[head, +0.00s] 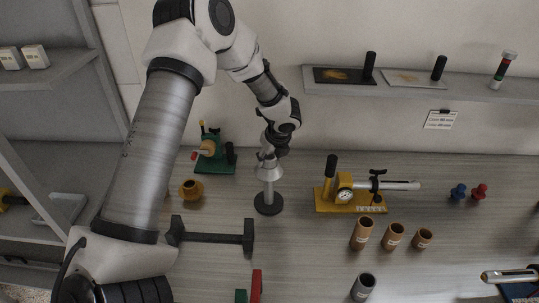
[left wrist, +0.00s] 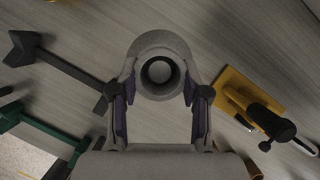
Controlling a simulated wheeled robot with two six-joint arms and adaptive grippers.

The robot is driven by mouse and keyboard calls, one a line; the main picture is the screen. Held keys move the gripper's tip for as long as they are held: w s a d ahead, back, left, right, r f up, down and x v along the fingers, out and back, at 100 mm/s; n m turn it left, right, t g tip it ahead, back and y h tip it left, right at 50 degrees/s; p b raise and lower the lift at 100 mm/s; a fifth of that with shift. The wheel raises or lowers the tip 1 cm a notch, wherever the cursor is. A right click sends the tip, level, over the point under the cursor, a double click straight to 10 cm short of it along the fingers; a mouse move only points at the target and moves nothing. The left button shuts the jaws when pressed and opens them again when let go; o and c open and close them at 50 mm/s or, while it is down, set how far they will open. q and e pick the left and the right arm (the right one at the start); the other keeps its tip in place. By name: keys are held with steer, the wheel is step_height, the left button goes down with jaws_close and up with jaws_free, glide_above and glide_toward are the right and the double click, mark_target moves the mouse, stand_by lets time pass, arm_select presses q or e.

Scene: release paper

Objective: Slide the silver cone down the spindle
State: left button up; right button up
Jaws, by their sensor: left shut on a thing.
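The silver cone (head: 268,169) is at the upper part of the spindle (head: 268,190), which stands upright on a round dark base (head: 268,206). My left gripper (head: 270,153) comes down from above and is shut on the silver cone, covering its top in the head view. In the left wrist view the cone (left wrist: 160,46) shows as a pale ring with a dark round opening, between the two purple-padded fingers of my left gripper (left wrist: 160,92). The cone is well above the base. How far the spindle reaches inside it is hidden. My right gripper is not in view.
A dark bar stand (head: 212,238) lies left of the spindle, a brass-coloured piece (head: 191,190) behind it. A green device (head: 214,158) stands at back left. A yellow gauge fixture (head: 350,200) stands close right. Several brown tubes (head: 393,236) stand front right.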

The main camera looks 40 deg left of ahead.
mark_target(270, 174)
arm_select(q)
steer(key=shift+r+p, duration=2.3)
steer(key=shift+r, duration=0.4)
steer(key=shift+p, duration=0.4)
steer(key=shift+f+b, duration=4.4)
steer(key=shift+f, duration=1.75)
